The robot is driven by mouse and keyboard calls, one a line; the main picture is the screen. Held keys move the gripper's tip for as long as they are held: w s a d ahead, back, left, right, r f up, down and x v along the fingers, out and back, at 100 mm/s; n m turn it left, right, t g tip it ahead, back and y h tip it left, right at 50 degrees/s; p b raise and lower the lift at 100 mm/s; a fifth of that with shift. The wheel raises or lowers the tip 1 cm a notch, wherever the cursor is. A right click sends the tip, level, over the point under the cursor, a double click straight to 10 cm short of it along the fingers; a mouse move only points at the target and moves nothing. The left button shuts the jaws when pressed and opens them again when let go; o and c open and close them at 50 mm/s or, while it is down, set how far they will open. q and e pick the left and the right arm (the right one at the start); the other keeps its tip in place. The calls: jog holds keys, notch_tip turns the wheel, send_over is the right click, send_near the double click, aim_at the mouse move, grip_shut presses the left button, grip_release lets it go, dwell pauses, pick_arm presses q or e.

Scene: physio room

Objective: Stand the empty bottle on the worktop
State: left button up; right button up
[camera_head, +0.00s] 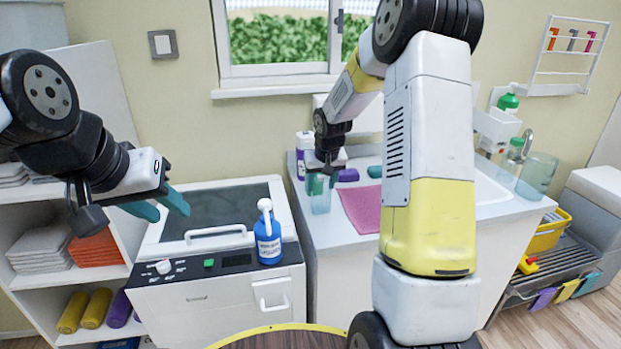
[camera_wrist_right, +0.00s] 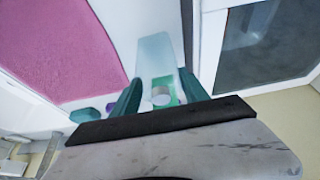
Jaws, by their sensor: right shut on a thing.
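A clear, pale bottle (camera_head: 320,203) is in my right gripper (camera_head: 321,182) over the left part of the worktop (camera_head: 342,240). It looks roughly upright in the head view. I cannot tell whether its base touches the top. In the right wrist view the see-through bottle (camera_wrist_right: 156,55) sits between the two teal fingers of the right gripper (camera_wrist_right: 160,92), with a green patch near them. My left gripper (camera_head: 158,207) is open and empty, at the left of the white machine.
A blue labelled bottle (camera_head: 267,235) stands on the front right of the white machine (camera_head: 220,290). A pink cloth (camera_head: 362,210) lies on the worktop right of the held bottle. A sink (camera_head: 490,183) is further right.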

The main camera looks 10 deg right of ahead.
jog(key=o, duration=1.3)
jog(key=shift+f, duration=0.1)
jog(key=shift+o, duration=0.2)
jog(key=shift+r, duration=0.45)
jog(key=v, duration=1.1)
jog(key=s+a+r, duration=0.1)
jog(key=s+r, duration=0.3)
jog(key=s, duration=0.3)
jog(key=s+a+r, duration=0.1)
jog(key=s+r, duration=0.3)
jog(key=s, duration=0.3)
jog(key=s+a+t+y, duration=0.1)
jog(key=s+a+y, duration=0.1)
jog(key=s, duration=1.3)
jog(key=shift+a+t, duration=0.2)
jog(key=shift+t, duration=0.1)
